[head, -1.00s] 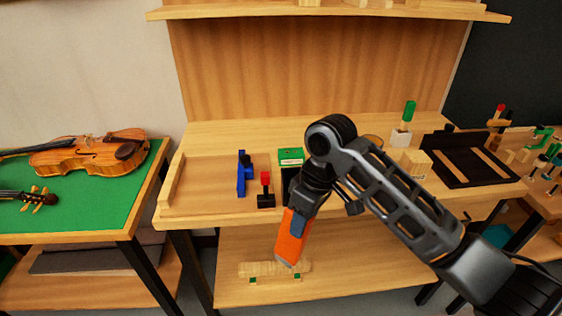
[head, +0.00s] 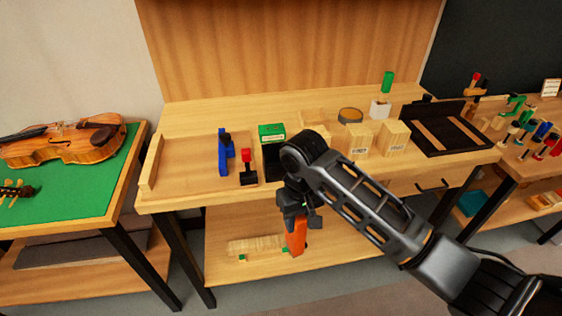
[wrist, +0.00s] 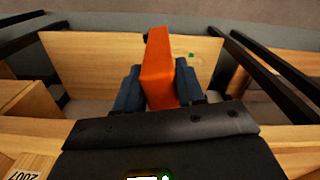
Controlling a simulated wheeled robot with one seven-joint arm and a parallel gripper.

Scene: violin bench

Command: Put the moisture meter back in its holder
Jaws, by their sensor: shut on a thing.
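My gripper (head: 296,222) is shut on an orange block-shaped tool (head: 296,238), which looks like the moisture meter. The tool hangs nearly upright below the bench's front edge, in front of the lower shelf. In the wrist view the orange tool (wrist: 160,70) sits between the two dark blue fingers (wrist: 158,88). A black box with a green labelled top (head: 271,134) stands near the bench's front edge, just above and left of my gripper. It may be the holder; I cannot tell for sure. My arm passes close to its right side.
A blue tool (head: 223,155) and a red-topped black tool (head: 248,168) stand left of the box. Wooden blocks (head: 357,140) and a black tray (head: 440,128) are to the right. The bench edge (head: 190,202) lies above the lower shelf (head: 225,272). A violin (head: 75,142) lies at left.

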